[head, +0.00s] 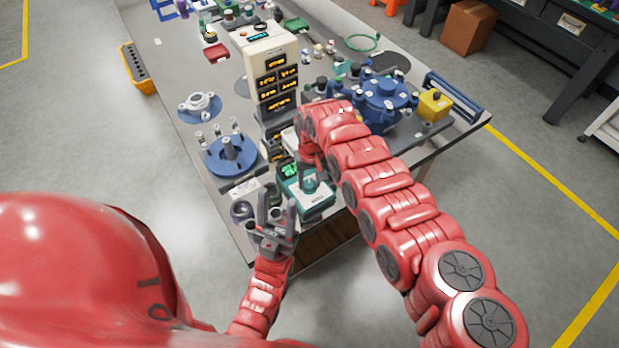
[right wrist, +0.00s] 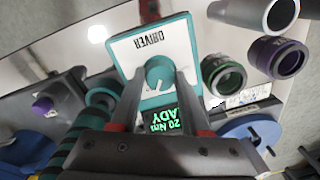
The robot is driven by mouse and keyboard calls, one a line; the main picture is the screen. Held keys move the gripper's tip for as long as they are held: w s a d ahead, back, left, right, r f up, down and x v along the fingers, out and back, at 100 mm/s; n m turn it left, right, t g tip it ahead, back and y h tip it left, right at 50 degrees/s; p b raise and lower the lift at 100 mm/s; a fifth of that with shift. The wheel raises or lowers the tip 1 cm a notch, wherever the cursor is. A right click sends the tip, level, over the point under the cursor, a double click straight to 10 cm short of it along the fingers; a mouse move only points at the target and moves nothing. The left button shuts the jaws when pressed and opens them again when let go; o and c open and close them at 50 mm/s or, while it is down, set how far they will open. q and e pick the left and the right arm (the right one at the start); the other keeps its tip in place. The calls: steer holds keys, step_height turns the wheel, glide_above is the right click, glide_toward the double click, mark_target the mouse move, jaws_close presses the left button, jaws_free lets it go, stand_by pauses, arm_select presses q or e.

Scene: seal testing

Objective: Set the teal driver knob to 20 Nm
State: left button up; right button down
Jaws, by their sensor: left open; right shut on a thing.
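The teal driver box (head: 312,206) stands at the near edge of the bench. In the right wrist view its white face (right wrist: 125,48) reads DRIVER, and its teal knob (right wrist: 159,70) sits between the fingers of my right gripper (right wrist: 160,78), which is shut on it. The green display (right wrist: 167,121) appears upside down and reads 20 Nm, with part of READY below; the rest is hidden by the gripper. My left gripper (head: 277,201) is open and empty, left of the driver box at the bench's near edge.
A blue round fixture (head: 230,157) and a beige tower with displays (head: 270,62) stand behind. A blue flanged housing (head: 383,100) is to the right.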

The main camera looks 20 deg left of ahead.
mark_target(312, 183)
steer(key=shift+m, duration=0.7)
steer(key=shift+c, duration=1.9)
jaws_free()
steer(key=shift+r+p, duration=0.3)
steer(key=shift+r, duration=0.25)
step_height(312, 183, up, 16)
steer(key=b, duration=0.2)
steer(key=shift+w+d+r, duration=0.15)
steer(key=shift+d, duration=0.2)
